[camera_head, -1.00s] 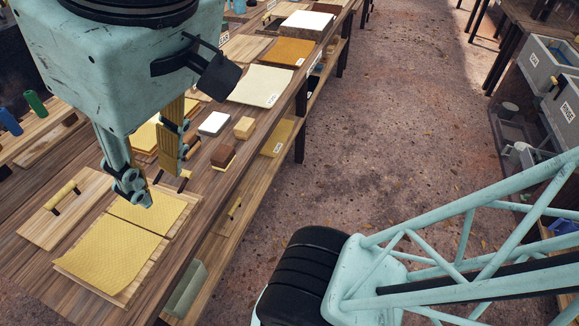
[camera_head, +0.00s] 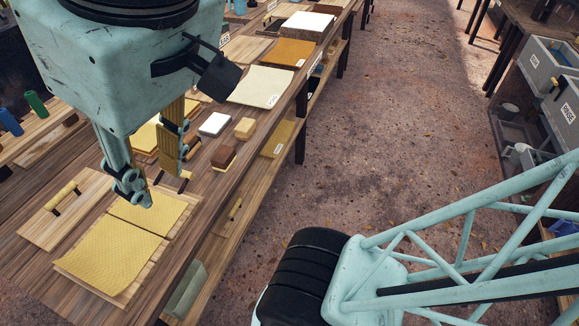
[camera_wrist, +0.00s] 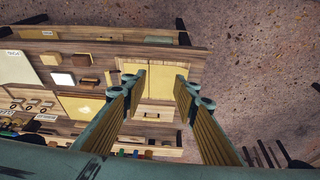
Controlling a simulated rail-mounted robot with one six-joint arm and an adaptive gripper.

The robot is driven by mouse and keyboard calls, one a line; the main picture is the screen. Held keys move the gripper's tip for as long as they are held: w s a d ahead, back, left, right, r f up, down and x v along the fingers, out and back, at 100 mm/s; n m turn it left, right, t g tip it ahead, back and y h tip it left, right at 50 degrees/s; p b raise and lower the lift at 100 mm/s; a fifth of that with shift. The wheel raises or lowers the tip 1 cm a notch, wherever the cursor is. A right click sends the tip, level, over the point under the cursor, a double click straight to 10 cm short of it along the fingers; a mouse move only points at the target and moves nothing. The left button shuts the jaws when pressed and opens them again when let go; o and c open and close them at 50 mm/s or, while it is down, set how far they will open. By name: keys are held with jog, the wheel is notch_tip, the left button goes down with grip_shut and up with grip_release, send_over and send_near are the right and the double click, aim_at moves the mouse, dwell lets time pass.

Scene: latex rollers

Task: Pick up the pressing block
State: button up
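I cannot tell for sure which thing is the pressing block. One candidate is a flat wooden board with a yellow bar handle on dark posts (camera_head: 66,200), lying at the left of the bench; a board with a handle also shows in the wrist view (camera_wrist: 153,113). Another is a small dark brown block (camera_head: 223,155) on a lighter base near the bench's right edge. My gripper (camera_head: 159,190) is open and empty, its fingers pointing down above the yellow textured sheets (camera_head: 110,255). In the wrist view my gripper (camera_wrist: 160,78) has a wide gap between its fingertips.
A white block (camera_head: 214,123) and a tan block (camera_head: 244,128) sit beyond the brown one. Pale and orange sheets lie farther along the wooden bench (camera_head: 205,190). Green and blue cylinders (camera_head: 36,103) stand at far left. Open floor (camera_head: 390,130) lies to the right.

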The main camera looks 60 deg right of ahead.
jog(key=shift+o, duration=0.7)
jog(key=shift+s+f, duration=0.1)
jog(key=o, duration=0.6)
